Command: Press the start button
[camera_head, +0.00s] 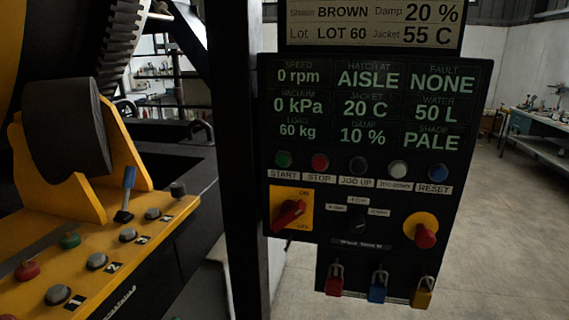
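The green START button (283,159) is at the left end of a button row on the black control panel (300,240). Its label START is just below it. To its right are the red STOP button (320,162), the dark JOG UP button (357,165), a pale jog down button (397,169) and the blue RESET button (438,173). The display (375,105) above reads 0 rpm, 0 kPa, 60 kg, hatch at AISLE, 20 C, damp 10 %, fault NONE, water 50 L, shade PALE. Neither of my grippers shows.
A red rotary switch (289,214) on a yellow plate and a red mushroom button (425,236) sit below the row. Red (334,285), blue (377,292) and yellow (422,297) padlocks hang underneath. A yellow console (130,262) with buttons and a blue lever (128,180) is at left. Floor at right is clear.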

